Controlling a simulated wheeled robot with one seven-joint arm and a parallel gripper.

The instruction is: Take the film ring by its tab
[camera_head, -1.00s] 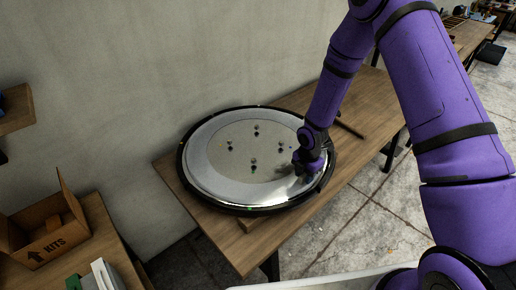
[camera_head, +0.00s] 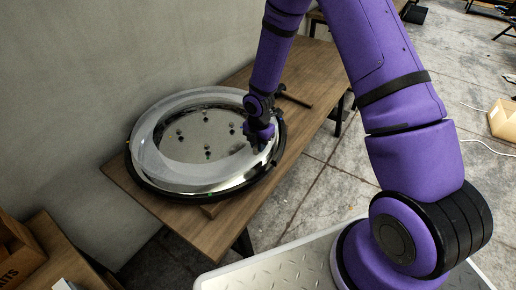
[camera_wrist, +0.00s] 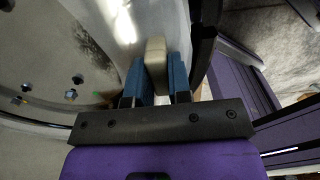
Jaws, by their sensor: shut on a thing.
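The film ring (camera_head: 148,150) is a pale, translucent band over a round plate (camera_head: 190,148) with a shiny face and a black rim. In the head view the ring's left and far parts stand a little above the plate, tilted. My gripper (camera_head: 257,146) is at the ring's right side. In the wrist view the blue fingers of my gripper (camera_wrist: 155,78) are shut on a beige tab (camera_wrist: 156,56). The translucent film (camera_wrist: 112,22) shows beside the tab. The fingers hide the tab in the head view.
The plate rests on a wooden bench (camera_head: 228,218) against a grey wall. Several small bolts (camera_head: 207,152) stand up from the plate's middle. A dark bar (camera_head: 294,99) lies on the bench behind my gripper. A cardboard box (camera_head: 18,250) is at the lower left.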

